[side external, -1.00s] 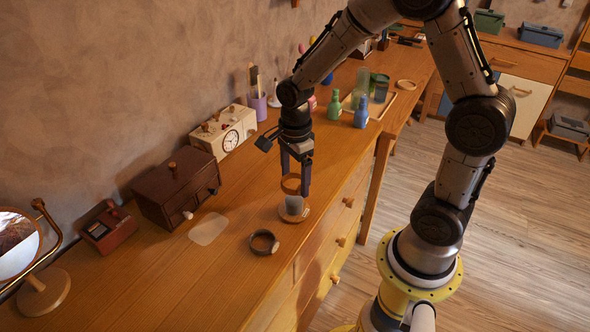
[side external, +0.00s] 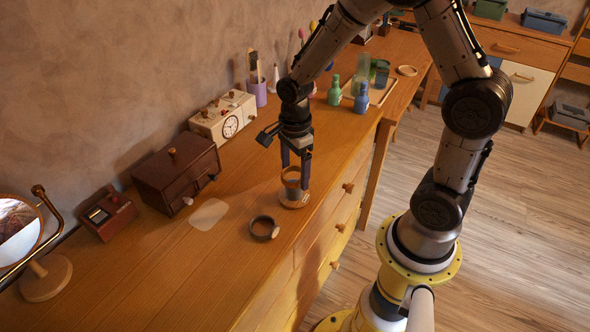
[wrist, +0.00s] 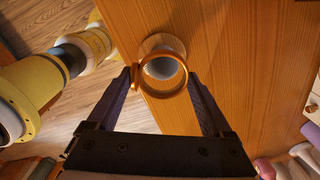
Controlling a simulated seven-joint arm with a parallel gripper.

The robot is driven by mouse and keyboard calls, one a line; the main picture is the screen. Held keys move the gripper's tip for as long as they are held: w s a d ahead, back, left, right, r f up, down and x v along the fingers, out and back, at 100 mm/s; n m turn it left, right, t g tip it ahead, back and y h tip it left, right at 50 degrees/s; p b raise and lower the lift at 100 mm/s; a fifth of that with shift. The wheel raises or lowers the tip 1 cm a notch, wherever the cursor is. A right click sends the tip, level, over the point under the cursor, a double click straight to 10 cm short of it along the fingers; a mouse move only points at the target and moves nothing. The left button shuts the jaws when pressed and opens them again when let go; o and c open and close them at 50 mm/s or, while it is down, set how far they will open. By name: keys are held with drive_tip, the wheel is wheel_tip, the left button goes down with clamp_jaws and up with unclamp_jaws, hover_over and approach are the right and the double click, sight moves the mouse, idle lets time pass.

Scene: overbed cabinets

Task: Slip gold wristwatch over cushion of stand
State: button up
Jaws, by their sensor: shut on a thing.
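The gold wristwatch (side external: 291,183) is a closed ring, upright in axis, between the fingers of my gripper (side external: 294,178). My gripper is shut on it, with a finger at each side of the band. In the wrist view, the watch (wrist: 161,95) sits between the two fingertips (wrist: 160,76). The stand (side external: 294,202) has a round wooden base directly below, near the dresser's front edge. Its grey cushion (wrist: 162,68) shows through the ring in the wrist view. The watch is low at the cushion's top; I cannot tell how far the band surrounds it.
A dark ring-shaped watch (side external: 264,228) lies left of the stand, near a pale mat (side external: 209,213). A dark wooden box (side external: 177,172), a clock box (side external: 224,117) and a mirror (side external: 40,275) stand along the wall. Bottles (side external: 361,103) stand behind on a tray.

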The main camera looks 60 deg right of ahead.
sight(295, 186)
drive_tip(key=shift+f, duration=2.7)
idle(0.5)
drive_tip(key=o, duration=1.2)
drive_tip(key=shift+r, duration=0.1)
wheel_tip(295, 186, up, 14)
drive_tip(key=shift+f, duration=0.15)
